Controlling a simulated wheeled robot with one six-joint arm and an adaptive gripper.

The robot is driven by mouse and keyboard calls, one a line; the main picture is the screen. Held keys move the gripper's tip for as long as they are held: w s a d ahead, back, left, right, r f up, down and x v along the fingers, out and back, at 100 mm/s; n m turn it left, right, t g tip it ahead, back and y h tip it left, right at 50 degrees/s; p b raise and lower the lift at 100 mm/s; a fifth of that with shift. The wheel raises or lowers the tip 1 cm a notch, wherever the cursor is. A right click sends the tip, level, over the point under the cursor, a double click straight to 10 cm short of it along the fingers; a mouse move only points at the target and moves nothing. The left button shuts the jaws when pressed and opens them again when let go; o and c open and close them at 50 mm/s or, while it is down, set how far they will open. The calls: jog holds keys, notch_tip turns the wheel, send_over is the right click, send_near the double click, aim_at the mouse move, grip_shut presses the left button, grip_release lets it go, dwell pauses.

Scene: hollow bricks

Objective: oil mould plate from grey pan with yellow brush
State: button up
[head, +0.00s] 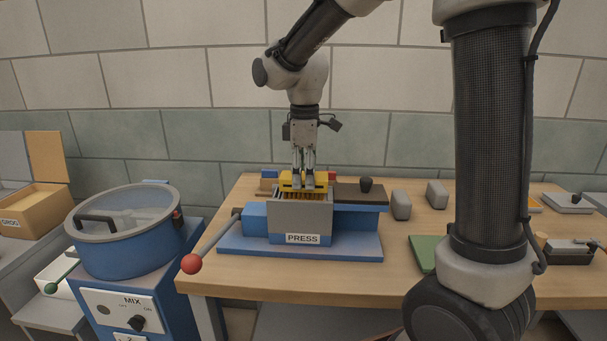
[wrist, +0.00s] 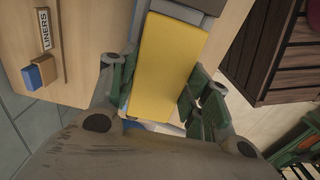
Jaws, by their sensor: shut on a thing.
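The yellow brush (head: 289,180) is held by my gripper (head: 304,184), bristles pointing down, over the open top of the grey press box (head: 300,218) marked PRESS. The bristles reach the level of the box rim; whether they touch anything inside is hidden. The wrist view shows the brush's flat yellow top (wrist: 165,65) between the two fingers of my gripper (wrist: 160,90). The mould plate cannot be made out inside the box.
The press lever with a red ball (head: 192,264) sticks out front left. A dark lid with a knob (head: 350,193) lies right of the box. Grey blocks (head: 401,205) and a green pad (head: 424,252) are farther right. A blue mixer (head: 125,245) stands left.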

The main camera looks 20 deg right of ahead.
jog(key=shift+r, duration=4)
jog(key=shift+s, duration=0.15)
